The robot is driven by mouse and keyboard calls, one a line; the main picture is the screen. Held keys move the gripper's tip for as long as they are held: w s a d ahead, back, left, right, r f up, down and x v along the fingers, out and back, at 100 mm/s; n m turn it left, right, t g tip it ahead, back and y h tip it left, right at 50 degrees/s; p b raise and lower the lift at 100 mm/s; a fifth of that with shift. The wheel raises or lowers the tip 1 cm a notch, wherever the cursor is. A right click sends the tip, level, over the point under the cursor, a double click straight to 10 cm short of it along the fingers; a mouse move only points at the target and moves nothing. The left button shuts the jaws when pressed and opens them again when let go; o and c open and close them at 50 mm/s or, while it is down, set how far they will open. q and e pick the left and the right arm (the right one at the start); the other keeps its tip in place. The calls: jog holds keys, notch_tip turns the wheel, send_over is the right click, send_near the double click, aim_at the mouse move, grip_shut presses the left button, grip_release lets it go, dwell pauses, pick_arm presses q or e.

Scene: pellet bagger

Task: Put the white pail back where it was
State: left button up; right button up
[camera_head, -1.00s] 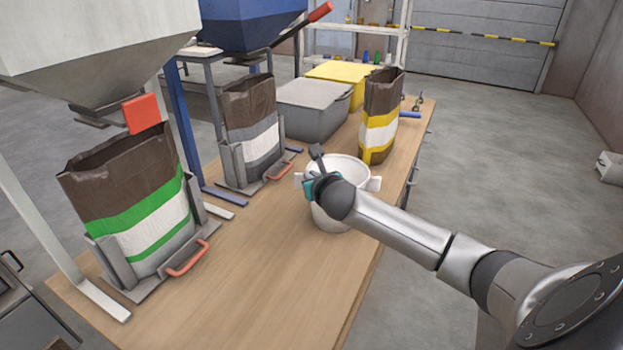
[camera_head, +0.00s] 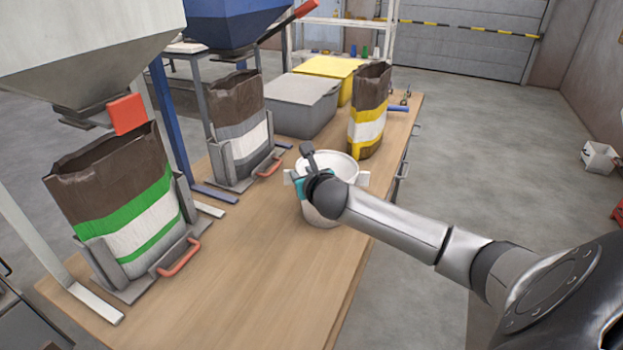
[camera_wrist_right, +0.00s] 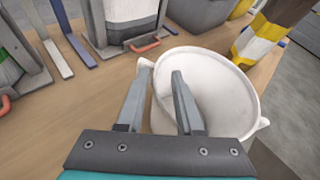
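The white pail (camera_head: 322,211) appears to stand upright on the wooden bench (camera_head: 262,270), near its right-hand edge. In the right wrist view the open pail (camera_wrist_right: 215,85) looks empty. My right gripper (camera_head: 300,186) is at the pail's near left rim in the head view. In the right wrist view my right gripper (camera_wrist_right: 158,85) is open, with one finger outside the pail and the other over its inside. The rim runs between them with gaps visible. My left gripper is not in view.
A green-striped bag (camera_head: 125,215), a grey-striped bag (camera_head: 240,120) and a yellow-striped bag (camera_head: 368,115) stand on the bench. A grey bin (camera_head: 300,110) and a yellow bin (camera_head: 330,67) are behind. Hoppers overhang the left side. The bench front is clear.

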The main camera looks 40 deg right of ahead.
jog(key=p+v, duration=0.2)
jog(key=v, duration=0.8)
jog(key=shift+s, duration=0.1)
